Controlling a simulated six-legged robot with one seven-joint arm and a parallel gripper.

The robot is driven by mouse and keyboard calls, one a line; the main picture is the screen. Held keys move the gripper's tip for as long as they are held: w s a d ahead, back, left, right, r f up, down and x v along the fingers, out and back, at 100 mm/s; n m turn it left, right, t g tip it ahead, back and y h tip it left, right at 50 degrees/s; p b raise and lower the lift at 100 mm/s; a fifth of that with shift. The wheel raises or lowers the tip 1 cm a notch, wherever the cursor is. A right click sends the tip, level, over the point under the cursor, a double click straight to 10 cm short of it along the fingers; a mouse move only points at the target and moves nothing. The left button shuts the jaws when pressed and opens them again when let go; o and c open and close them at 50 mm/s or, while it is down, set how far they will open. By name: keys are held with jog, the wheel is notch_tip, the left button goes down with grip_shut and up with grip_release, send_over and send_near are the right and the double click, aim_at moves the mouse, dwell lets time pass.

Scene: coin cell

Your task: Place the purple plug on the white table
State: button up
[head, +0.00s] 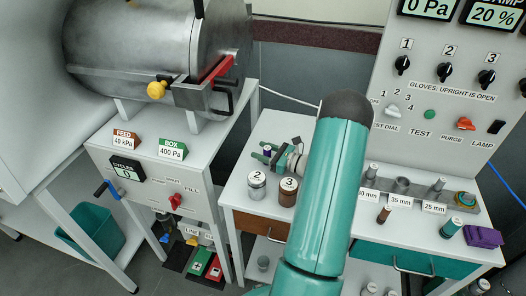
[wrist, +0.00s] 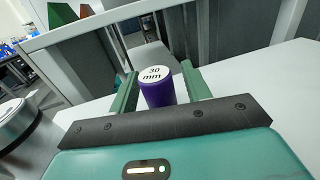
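The purple plug (wrist: 161,93) is a short upright cylinder with a white top marked "30 mm", seen in the wrist view. It stands between the two green fingers of my gripper (wrist: 160,80). A gap shows between the plug and the right finger; the left finger is close to the plug, and I cannot tell whether it touches. The fingers look spread. In the head view my gripper (head: 267,154) is small, over the back left of the white table (head: 325,222), with a bit of purple between its fingers. The plug's lower end is hidden.
Metal cans numbered 2 (head: 257,186) and 3 (head: 288,191) stand just in front of the gripper. A control panel (head: 445,90) rises behind. Size-marked sockets, a teal cylinder (head: 450,228) and a purple block (head: 483,236) sit at right. A steel chamber (head: 140,45) is at left.

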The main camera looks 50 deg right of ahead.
jog(key=shift+r, duration=0.15)
jog(key=shift+s+d, duration=0.1)
jog(key=shift+s, duration=0.2)
jog(key=v, duration=0.7)
jog(key=shift+r, duration=0.1)
jog(key=shift+w+r, duration=0.1)
